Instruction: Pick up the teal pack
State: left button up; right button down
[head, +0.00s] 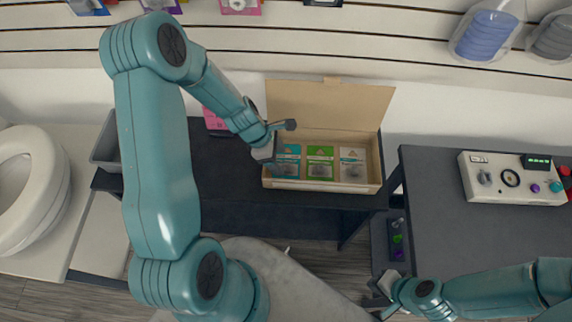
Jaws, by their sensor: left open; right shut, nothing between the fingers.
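The teal pack (289,167) stands in the left part of an open cardboard box (328,186) on a dark table. A green pack (320,161) and a white pack (352,164) stand to its right in the same box. My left gripper (280,141) is open at the left side of the box, over the teal pack's upper left edge, which it partly hides. I cannot tell whether it touches the pack. My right gripper (377,294) is shut and empty, low in the picture, well away from the box.
The box lid (330,104) stands up behind the packs. A pink item (214,121) lies left of my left gripper. A grey table (470,222) with a control panel (511,180) is at the right. A white ring-shaped object (38,185) is at the left.

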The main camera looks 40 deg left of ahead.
aim_at(286, 164)
pick_arm(q)
jog(key=x, duration=0.3)
jog(key=b+x, duration=0.1)
jog(key=x, duration=0.1)
jog(key=shift+w+a+r, duration=0.1)
jog(key=shift+w, duration=0.15)
jog(key=shift+s, duration=0.1)
jog(key=shift+r, duration=0.1)
jog(key=c, duration=1.2)
jog(key=shift+o, duration=0.2)
